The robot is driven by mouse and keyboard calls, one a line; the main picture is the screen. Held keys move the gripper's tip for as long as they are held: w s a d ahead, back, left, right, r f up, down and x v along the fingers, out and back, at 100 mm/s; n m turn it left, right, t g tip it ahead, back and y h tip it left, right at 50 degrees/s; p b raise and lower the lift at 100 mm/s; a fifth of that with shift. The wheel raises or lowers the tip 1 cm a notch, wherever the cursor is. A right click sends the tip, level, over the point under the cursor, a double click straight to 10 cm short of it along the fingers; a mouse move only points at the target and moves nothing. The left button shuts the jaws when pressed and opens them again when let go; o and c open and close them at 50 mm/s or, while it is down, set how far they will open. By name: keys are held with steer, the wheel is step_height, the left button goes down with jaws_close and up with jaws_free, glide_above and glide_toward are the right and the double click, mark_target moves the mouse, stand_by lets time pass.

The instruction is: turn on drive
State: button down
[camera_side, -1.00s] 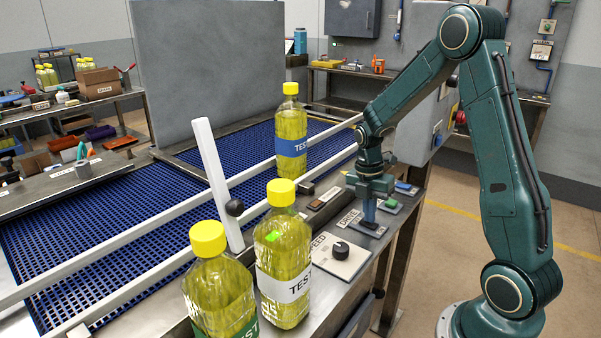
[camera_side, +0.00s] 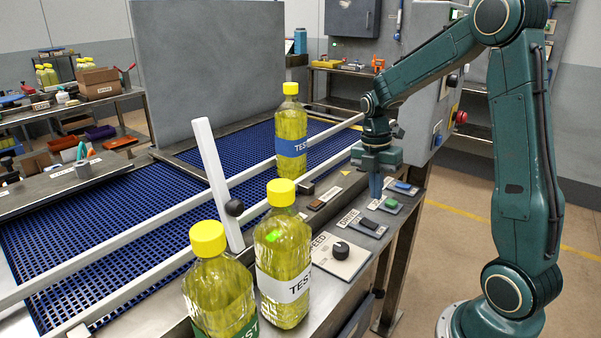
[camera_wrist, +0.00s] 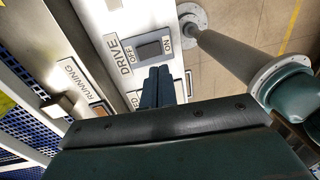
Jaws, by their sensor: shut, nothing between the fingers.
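In the wrist view the DRIVE rocker (camera_wrist: 151,50) sits between the OFF and ON labels; I cannot tell which side is pressed down. My gripper (camera_side: 376,196) is shut and empty, fingers pointing down, above the panel and just behind the DRIVE switch in the side view. In the wrist view my gripper's fingertips (camera_wrist: 158,73) appear right beside the rocker, and the gap to the panel is hard to judge.
A SPEED knob (camera_side: 341,249) lies in front of the switch; a green button (camera_side: 392,203) and blue button (camera_side: 403,186) lie behind it. A RUNNING indicator (camera_wrist: 98,108) is beside the panel. Yellow bottles stand at the front (camera_side: 283,262) and by the belt (camera_side: 291,125).

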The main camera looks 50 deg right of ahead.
step_height(320, 180, up, 7)
steer(key=shift+s+f, duration=0.2)
steer(key=shift+s, duration=0.2)
steer(key=s+a+r+m+t, duration=0.2)
steer(key=s+a+m, duration=0.4)
steer(key=a+m, duration=0.3)
steer(key=s+a+r+m+t, duration=0.3)
steer(key=s+a+m+t, duration=0.2)
steer(key=s+a+m, duration=0.2)
steer(key=shift+a+r+m, duration=0.25)
steer(key=shift+a+m, duration=0.75)
